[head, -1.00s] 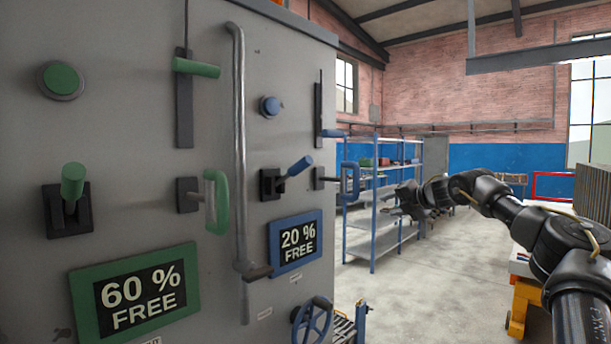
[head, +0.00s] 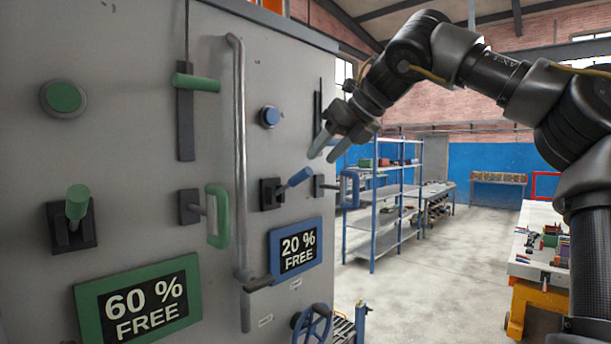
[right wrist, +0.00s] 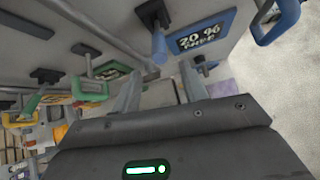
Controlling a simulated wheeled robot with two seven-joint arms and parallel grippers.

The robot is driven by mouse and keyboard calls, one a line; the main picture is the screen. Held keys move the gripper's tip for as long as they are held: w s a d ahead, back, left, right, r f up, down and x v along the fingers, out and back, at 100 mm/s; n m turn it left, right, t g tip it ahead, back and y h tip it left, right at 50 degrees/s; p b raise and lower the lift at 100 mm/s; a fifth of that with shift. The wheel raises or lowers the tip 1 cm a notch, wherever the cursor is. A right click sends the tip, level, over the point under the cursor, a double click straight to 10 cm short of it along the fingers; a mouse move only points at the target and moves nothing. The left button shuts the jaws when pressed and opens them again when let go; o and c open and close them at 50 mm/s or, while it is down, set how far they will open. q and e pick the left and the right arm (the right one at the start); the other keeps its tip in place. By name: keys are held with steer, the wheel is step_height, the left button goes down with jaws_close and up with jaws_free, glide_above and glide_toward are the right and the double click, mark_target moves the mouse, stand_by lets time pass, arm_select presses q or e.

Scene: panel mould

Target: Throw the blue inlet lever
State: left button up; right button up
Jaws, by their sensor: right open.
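The blue lever (head: 299,177) stands on a black base (head: 271,193) on the grey panel (head: 130,30), above the "20 % FREE" sign (head: 297,248). Its handle tilts up and to the right in the head view. In the right wrist view a blue handle, seemingly this lever (right wrist: 159,44), shows beyond the fingers next to the sign (right wrist: 206,33). My right gripper (head: 324,155) is open and empty, just above and right of the lever's tip in the head view. I see no contact. My left gripper is not in view.
A blue pull handle (head: 349,188) sits right of the lever, and a blue button (head: 269,117) above it. A vertical grey pipe (head: 239,150) runs to the left, with green controls beyond. A blue handwheel (head: 314,326) is below. Open floor lies right of the panel.

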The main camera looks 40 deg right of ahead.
mark_target(305, 176)
steer(key=p+x, duration=0.1)
steer(key=x, duration=0.6)
steer(key=shift+w+d+p, duration=0.15)
steer(key=shift+w+p, duration=0.1)
steer(key=shift+p, duration=0.15)
steer(key=shift+w+a+f, duration=0.2)
steer(key=shift+w+f, duration=0.1)
steer(key=shift+f, duration=0.1)
jaws_close()
